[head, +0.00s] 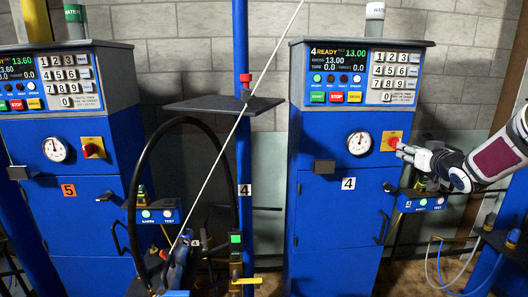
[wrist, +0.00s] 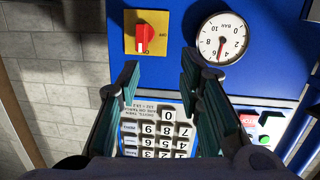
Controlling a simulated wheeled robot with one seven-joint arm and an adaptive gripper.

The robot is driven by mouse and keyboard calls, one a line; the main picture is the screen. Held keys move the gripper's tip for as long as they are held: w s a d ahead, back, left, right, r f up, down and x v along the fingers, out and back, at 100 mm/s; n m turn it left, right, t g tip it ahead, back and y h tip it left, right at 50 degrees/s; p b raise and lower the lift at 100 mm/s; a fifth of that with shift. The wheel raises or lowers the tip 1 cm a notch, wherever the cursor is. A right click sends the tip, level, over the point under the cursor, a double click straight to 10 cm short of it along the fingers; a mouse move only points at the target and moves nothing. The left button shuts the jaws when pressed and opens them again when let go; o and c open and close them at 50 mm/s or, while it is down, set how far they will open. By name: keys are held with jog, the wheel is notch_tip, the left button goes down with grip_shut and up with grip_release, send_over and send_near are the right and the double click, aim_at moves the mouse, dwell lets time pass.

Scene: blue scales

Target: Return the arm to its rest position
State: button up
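My gripper (head: 408,151) reaches in from the right in the head view, in front of the blue scale cabinet (head: 335,215) marked 4. Its tip overlaps the edge of the red switch on a yellow plate (head: 389,136); I cannot tell the depth between them from this view. In the wrist view my gripper (wrist: 160,77) has its two fingers apart with nothing between them. The red switch (wrist: 144,40) shows upside down beyond the fingers, apart from them. The keypad (wrist: 158,138) shows between and below the fingers.
A pressure gauge (head: 359,143) is beside the switch. A blue post with a dark shelf (head: 222,105) and a thin slanted rod stand left of the cabinet. Cabinet 5 (head: 70,205) is at far left. Hoses and valves (head: 455,245) are at lower right.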

jog(key=s+a+r+m+g+h, duration=0.1)
jog(key=s+a+r+g, duration=0.2)
jog(key=s+a, duration=0.45)
jog(key=s+a+r+g+h, duration=0.25)
jog(key=s+a, duration=0.35)
jog(key=s, duration=0.3)
jog(key=s+a+f+g+y, duration=0.1)
jog(key=s+a, duration=0.3)
jog(key=s, duration=0.6)
jog(key=s+a+f+g+y, duration=0.2)
jog(key=s+a+f+g, duration=0.1)
jog(key=s, duration=0.8)
jog(key=s+a+f+g+y, duration=0.1)
jog(key=s+a+f+g, duration=0.1)
jog(key=s+a+f, duration=0.2)
jog(key=s+a, duration=0.3)
jog(key=s, duration=0.3)
jog(key=shift+s+n+g+p, duration=0.2)
jog(key=shift+n+g+p, duration=0.15)
jog(key=shift+n, duration=0.05)
